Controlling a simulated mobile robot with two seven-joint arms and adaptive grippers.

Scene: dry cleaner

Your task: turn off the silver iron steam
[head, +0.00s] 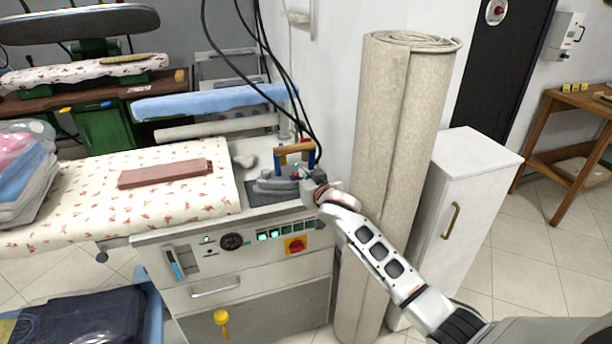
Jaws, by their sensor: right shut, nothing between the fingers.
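The silver iron (276,182) rests on a dark pad (268,212) at the right end of the ironing station's top. It has a wooden handle (293,148) with blue supports, and black cables run up from behind it. My right gripper (306,186) is at the iron's right side, close against it; I cannot tell whether it touches. It is small in view and partly merges with the iron, and it holds nothing. The iron's steam control is too small to make out. My left gripper is out of view.
The ironing station's front panel (207,252) has green-lit switches and a red knob. A rolled carpet (398,150) and a white cabinet (465,200) stand on the right, close to my right arm. A reddish block (165,174) lies on the floral board (80,200).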

